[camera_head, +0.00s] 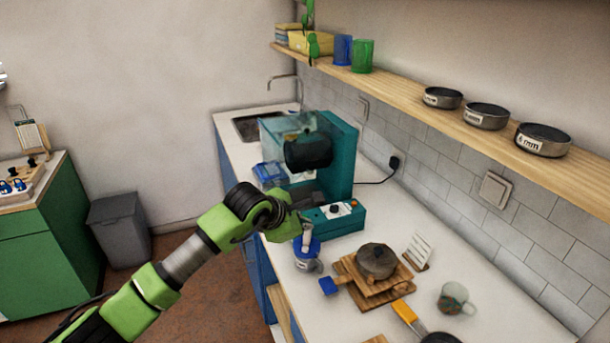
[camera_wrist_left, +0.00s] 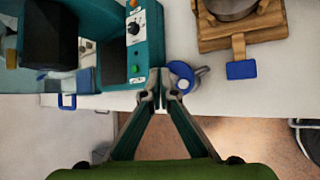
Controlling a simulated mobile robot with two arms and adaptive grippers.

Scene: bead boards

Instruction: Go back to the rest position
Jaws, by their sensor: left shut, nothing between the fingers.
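My left arm comes in from the left in the head view, and its gripper (camera_head: 305,232) is over the counter's front edge, by a cup with a blue rim (camera_head: 307,254). In the left wrist view the left gripper (camera_wrist_left: 162,95) is shut and empty, with its fingertips close beside the blue-topped cup (camera_wrist_left: 183,76). I cannot tell whether they touch. The teal machine (camera_head: 340,150) stands just behind the gripper; its panel with a dial and green button (camera_wrist_left: 134,45) is near the fingertips. My right gripper is not in view.
A pot (camera_head: 376,261) sits on wooden boards (camera_head: 350,284) on the white counter (camera_head: 480,300). A glass mug (camera_head: 455,299) and a pan (camera_head: 440,338) stand to the right. A shelf (camera_head: 450,125) with labelled tins runs along the wall. Open floor (camera_head: 215,295) lies left of the counter.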

